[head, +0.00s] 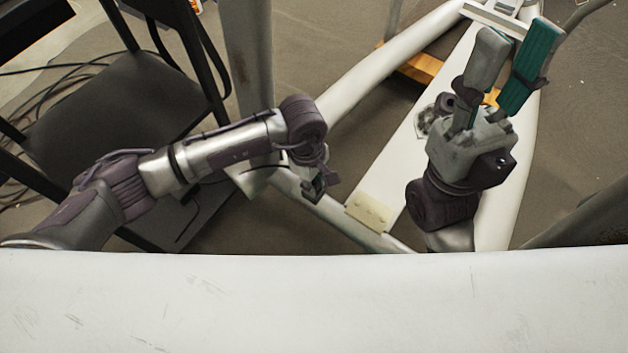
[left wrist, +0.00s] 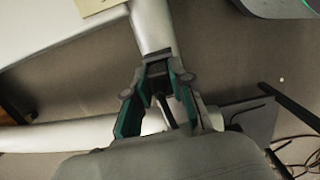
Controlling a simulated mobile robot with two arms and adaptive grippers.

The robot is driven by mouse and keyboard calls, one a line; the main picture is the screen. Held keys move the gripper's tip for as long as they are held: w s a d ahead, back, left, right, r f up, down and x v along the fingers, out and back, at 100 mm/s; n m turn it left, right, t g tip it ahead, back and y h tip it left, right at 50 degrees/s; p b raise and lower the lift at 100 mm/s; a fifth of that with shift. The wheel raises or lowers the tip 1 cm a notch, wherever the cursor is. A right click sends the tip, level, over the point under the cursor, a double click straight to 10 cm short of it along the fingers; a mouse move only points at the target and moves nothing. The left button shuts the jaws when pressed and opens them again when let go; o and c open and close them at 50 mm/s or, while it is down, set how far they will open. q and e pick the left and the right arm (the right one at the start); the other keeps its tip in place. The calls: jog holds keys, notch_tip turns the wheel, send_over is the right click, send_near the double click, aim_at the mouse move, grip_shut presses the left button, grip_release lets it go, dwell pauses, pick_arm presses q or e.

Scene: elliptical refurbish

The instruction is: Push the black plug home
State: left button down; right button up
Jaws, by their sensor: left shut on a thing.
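My left gripper (head: 316,186) is low beside the grey frame tube of the elliptical in the head view. In the left wrist view its green-padded fingers (left wrist: 157,82) are shut on a small dark block, which looks like the black plug (left wrist: 158,69). A thin dark cable or rod runs back from it between the fingers. The plug lies in front of the end of a pale tube (left wrist: 152,28); whether it sits in a socket there cannot be told. My right gripper (head: 517,38) is open and empty, fingers pointing up over the white frame.
The white elliptical frame (head: 352,88) spreads across the floor, with a wooden block (head: 424,68) under it. A black rack with a shelf (head: 115,118) and loose cables (head: 40,105) stand at left. A white surface (head: 320,305) fills the foreground.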

pick_arm(q)
jog(key=c, duration=0.9)
grip_release()
jog(key=shift+c, duration=0.2)
notch_tip(320, 180, up, 10)
jog(key=shift+f, duration=0.1)
